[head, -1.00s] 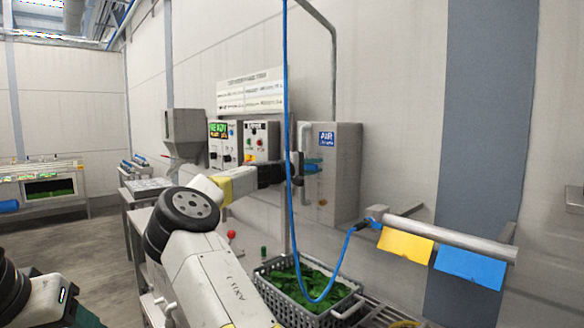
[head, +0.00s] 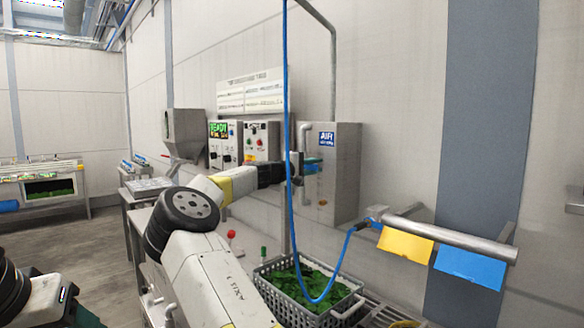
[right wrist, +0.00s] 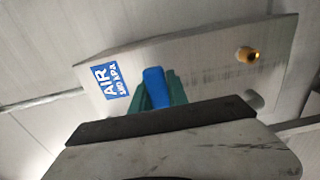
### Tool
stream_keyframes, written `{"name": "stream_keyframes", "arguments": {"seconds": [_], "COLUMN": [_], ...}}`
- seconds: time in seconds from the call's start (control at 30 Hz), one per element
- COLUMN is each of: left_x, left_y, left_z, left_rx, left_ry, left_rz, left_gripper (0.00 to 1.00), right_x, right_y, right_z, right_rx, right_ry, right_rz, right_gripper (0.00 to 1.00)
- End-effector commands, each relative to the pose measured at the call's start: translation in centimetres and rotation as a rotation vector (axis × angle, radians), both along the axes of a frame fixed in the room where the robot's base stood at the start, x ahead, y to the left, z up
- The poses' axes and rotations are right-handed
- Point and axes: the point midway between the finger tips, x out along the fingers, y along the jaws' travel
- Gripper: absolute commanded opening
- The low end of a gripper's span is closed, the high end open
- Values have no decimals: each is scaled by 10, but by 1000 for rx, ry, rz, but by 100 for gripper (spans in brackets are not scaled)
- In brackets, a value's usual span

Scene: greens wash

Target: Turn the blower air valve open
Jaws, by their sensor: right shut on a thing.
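The grey air box (head: 338,172) with a blue AIR label is on the wall, right of centre in the head view; its face fills much of the right wrist view (right wrist: 215,65). The blue valve handle (right wrist: 155,88) stands out from this face, beside the label. My right gripper (head: 300,170) is at the box front, and in the right wrist view its green fingers (right wrist: 165,92) are shut on the blue handle. In the head view the gripper and a hose partly hide the handle (head: 313,161). The left gripper is not in view; part of my left arm shows at lower left.
A blue hose (head: 287,100) hangs in front of the box and loops to a nozzle by the rail. A grey crate (head: 275,292) of greens stands below. Control panels (head: 240,143) and a hopper (head: 184,130) are left of the box. Yellow and blue cloths (head: 405,245) hang at right.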

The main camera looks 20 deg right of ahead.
Motion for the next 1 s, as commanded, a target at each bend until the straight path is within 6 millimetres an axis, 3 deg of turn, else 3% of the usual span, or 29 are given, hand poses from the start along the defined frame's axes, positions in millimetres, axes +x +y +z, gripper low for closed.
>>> {"name": "stream_keyframes", "arguments": {"seconds": [0.47, 1.0], "left_x": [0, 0], "left_y": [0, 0], "left_z": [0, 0], "left_rx": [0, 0], "left_ry": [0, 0], "left_rz": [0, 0], "left_gripper": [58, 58], "right_x": [0, 6], "right_y": [0, 2], "right_z": [2, 32], "right_rx": [-12, -130], "right_ry": [39, 377], "right_rz": [-1, 0], "right_gripper": [0, 0]}}
